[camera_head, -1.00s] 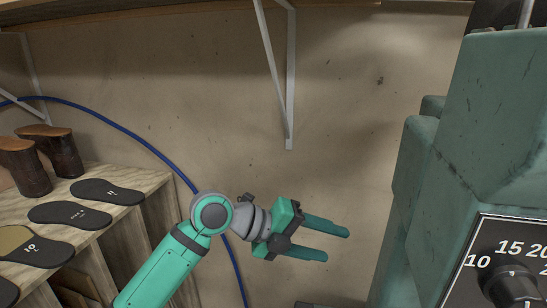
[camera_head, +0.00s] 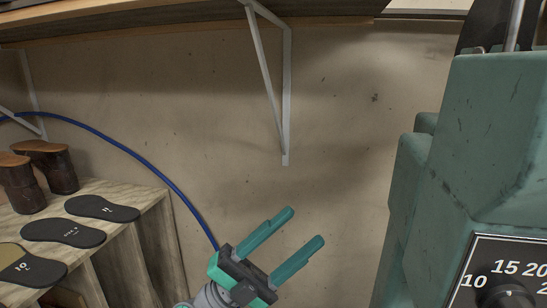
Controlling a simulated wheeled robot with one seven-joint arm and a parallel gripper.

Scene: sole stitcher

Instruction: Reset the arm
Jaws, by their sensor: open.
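My gripper (camera_head: 300,226) is at the lower middle of the head view, with two teal fingers pointing up and to the right. The fingers are apart, and nothing is between them. It is in front of the bare wall, left of the green machine (camera_head: 490,140). Most of my arm is below the picture edge; only the wrist part behind the gripper shows.
A blue hose (camera_head: 140,156) curves down the wall (camera_head: 190,100). A white bracket (camera_head: 286,100) hangs under the shelf above. The dial panel (camera_head: 505,270) is at lower right.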

